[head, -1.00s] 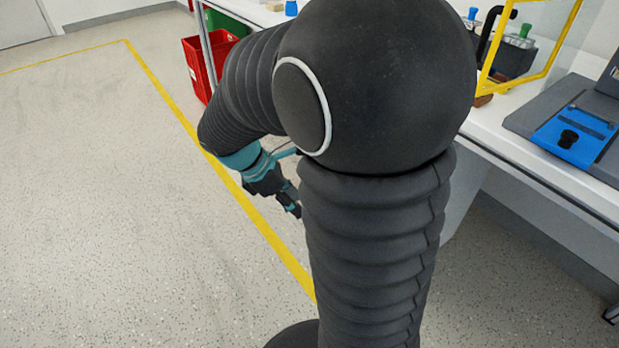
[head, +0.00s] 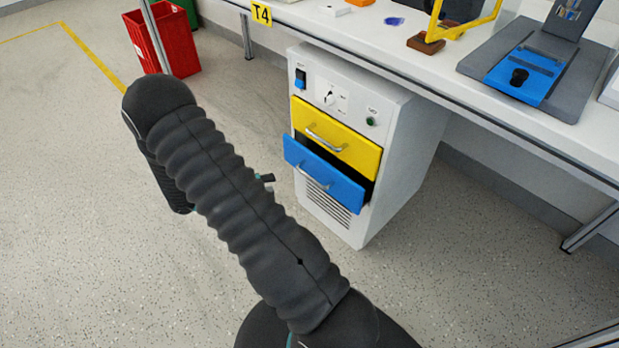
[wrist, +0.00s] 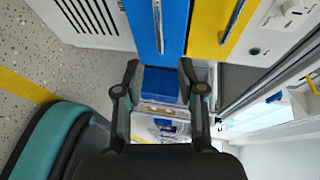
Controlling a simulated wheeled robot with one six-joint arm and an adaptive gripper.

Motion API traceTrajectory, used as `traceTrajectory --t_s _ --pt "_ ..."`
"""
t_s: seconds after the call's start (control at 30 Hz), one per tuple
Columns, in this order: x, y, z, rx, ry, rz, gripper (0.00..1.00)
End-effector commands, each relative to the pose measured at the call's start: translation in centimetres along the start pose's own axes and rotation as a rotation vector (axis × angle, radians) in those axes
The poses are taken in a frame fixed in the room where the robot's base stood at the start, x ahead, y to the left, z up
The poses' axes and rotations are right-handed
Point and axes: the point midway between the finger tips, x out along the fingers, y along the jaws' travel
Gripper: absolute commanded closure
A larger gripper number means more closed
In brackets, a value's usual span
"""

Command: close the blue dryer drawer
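The blue drawer (head: 323,176) is the lower drawer of a white dryer cabinet (head: 407,148). It is pulled out, with a dark gap above its front at the right, and has a silver bar handle (head: 313,177). In the wrist view, which is turned sideways, the blue front (wrist: 172,35) and its handle (wrist: 158,20) show beyond my fingers. My gripper (wrist: 159,75) is open, its two fingers apart with nothing held between them. In the head view my arm hides most of it; a small tip (head: 266,178) shows just left of the drawer, seemingly apart from it.
The yellow drawer (head: 336,138) above looks shut. Knobs and switches (head: 329,95) sit over it. The white bench (head: 390,50) overhangs the cabinet and carries a device with a blue plate (head: 525,75). A red bin (head: 165,42) stands back left. Floor left of the cabinet is clear.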

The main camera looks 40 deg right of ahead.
Motion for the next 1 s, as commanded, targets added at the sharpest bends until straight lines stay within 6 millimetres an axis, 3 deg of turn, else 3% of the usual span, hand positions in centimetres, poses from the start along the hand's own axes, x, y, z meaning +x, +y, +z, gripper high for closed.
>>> traceTrajectory --t_s 0.17,0.7,1.0 --pt "1.0 0.3 0.1 -0.025 -0.005 -0.012 0.61" --pt "10.4 0.2 0.1 -0.023 -0.002 -0.01 0.61" --pt "13.5 0.2 0.1 -0.021 -0.004 -0.01 0.61"
